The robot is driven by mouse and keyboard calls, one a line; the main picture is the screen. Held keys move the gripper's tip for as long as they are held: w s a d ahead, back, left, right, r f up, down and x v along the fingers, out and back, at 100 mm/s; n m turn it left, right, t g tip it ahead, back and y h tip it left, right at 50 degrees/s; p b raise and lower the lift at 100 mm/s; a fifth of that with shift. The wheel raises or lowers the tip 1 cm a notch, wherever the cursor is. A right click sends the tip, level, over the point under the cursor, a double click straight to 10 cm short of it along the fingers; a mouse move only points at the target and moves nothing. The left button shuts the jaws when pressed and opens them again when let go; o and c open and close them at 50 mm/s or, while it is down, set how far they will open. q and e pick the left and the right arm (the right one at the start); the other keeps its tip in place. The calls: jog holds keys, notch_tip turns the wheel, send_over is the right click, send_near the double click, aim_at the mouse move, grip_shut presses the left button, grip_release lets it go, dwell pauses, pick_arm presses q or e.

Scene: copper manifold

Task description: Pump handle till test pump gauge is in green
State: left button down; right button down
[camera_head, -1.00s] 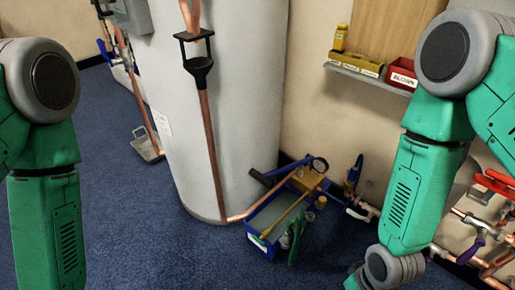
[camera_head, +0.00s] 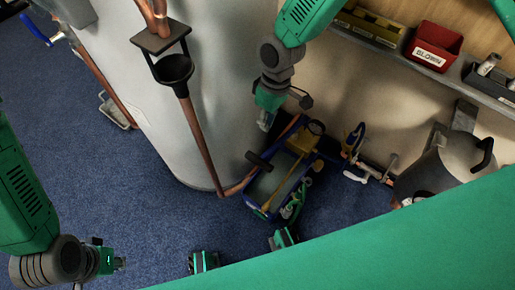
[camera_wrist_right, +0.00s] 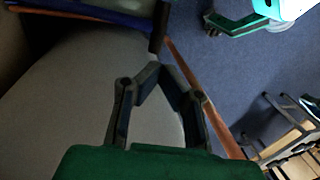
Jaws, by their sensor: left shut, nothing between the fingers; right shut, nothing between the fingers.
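The test pump (camera_head: 262,207) is a blue trough with a yellow block on the floor beside a white cylinder. Its round gauge (camera_head: 316,127) is at the far end; its face is too small to read. The black-gripped handle (camera_head: 258,161) sticks out to the left. My right gripper (camera_head: 266,124) reaches down from above, just beyond the handle, shut and empty. In the right wrist view its shut fingers (camera_wrist_right: 161,72) sit below a black end on a blue bar (camera_wrist_right: 80,18), apart from it in the picture. My left gripper (camera_head: 119,263) is shut and empty at lower left, far from the pump.
The large white cylinder (camera_head: 190,110) stands left of the pump, with a copper pipe (camera_head: 200,145) down its front. Valves and pipes (camera_head: 368,172) lie right of the pump. A shelf holds a red bin (camera_head: 433,45). Blue carpet (camera_head: 100,190) is clear at left.

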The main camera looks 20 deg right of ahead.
jog(key=shift+d, duration=0.1)
jog(key=b, duration=0.5)
send_near(260, 159)
jog(key=f, duration=0.4)
jog(key=s+a+f, duration=0.1)
jog(key=f, duration=0.2)
jog(key=shift+a+f, duration=0.1)
jog(key=shift+a, duration=0.05)
jog(key=shift+f, duration=0.35)
jog(key=shift+f, duration=0.1)
